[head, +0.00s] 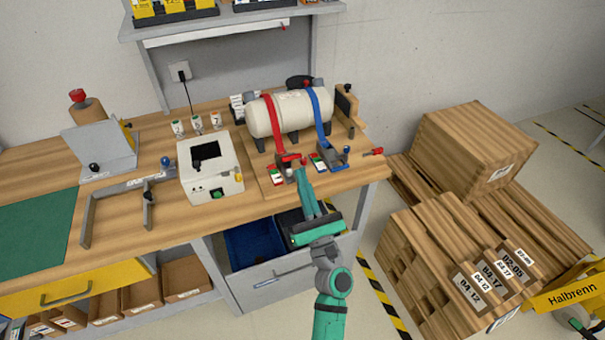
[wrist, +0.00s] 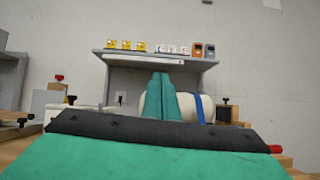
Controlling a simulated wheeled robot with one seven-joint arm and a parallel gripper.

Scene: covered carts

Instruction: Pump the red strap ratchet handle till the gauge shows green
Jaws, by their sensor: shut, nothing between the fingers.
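A cream tank (head: 292,113) lies on a wooden board on the bench, held by a red strap (head: 273,125) and a blue strap (head: 319,112). The red strap runs down to a red ratchet (head: 286,160), with a small coloured gauge plate (head: 275,176) beside it. The gauge reading is too small to tell. My gripper (head: 301,174) is shut and empty, its tips close to the red ratchet; contact cannot be told. In the wrist view the closed fingers (wrist: 165,97) stand before the tank (wrist: 150,108) and hide the red strap; the blue strap (wrist: 200,108) shows at their right.
The blue strap's ratchet (head: 332,154) sits close to the right of my gripper. A white box device (head: 210,170) stands left of the board. A red-tipped handle (head: 374,152) lies at the right bench edge. Wooden crates (head: 475,145) stand on the floor at right.

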